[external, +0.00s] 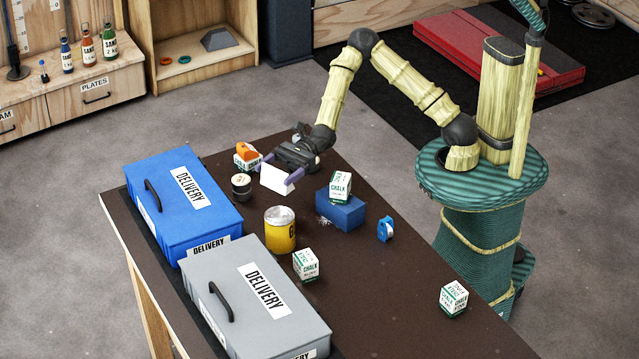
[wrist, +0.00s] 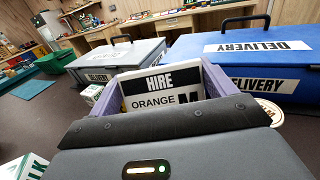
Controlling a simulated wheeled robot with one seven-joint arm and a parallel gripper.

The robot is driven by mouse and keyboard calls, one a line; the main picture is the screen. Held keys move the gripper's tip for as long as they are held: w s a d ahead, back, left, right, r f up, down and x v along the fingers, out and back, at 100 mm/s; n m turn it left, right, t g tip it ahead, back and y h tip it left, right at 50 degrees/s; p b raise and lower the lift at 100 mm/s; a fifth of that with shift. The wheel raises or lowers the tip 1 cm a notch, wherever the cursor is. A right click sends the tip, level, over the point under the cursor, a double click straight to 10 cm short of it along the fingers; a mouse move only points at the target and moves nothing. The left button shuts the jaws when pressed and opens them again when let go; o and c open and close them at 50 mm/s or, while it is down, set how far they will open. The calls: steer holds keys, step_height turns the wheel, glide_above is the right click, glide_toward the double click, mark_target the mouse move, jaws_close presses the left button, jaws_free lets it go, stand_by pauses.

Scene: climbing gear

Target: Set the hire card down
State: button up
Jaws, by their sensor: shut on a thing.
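The hire card (external: 278,180) is a white card, blank on the side facing the external camera. In the wrist view its other side (wrist: 160,90) reads "HIRE", "ORANGE" and a large "M", partly cut off at the bottom by my gripper. My gripper (external: 277,174) has its purple fingers at the card's two side edges and is shut on it. The card stands roughly upright over the far part of the dark table (external: 385,268). I cannot tell whether its lower edge touches the table.
A black tin (external: 241,187) and a chalk box (external: 247,163) with an orange item stand left of the card. A yellow tin (external: 279,231) is in front. A blue block (external: 341,213) bearing chalk is to the right. Blue (external: 150,185) and grey (external: 225,305) delivery boxes line the left. The table's right front is mostly clear.

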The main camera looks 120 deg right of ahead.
mark_target(278, 186)
step_height(278, 186, down, 5)
steer(key=shift+r+b, duration=0.1)
steer(key=shift+b, duration=0.2)
steer(key=shift+f+b, duration=0.3)
steer(key=shift+f, duration=1.65)
steer(key=shift+f, duration=0.6)
steer(key=o, duration=0.9)
steer(key=shift+c, duration=0.2)
steer(key=shift+r, duration=0.1)
steer(key=shift+r, duration=0.65)
steer(key=v, duration=1.2)
steer(key=shift+f+p, duration=0.15)
steer(key=shift+p, duration=0.15)
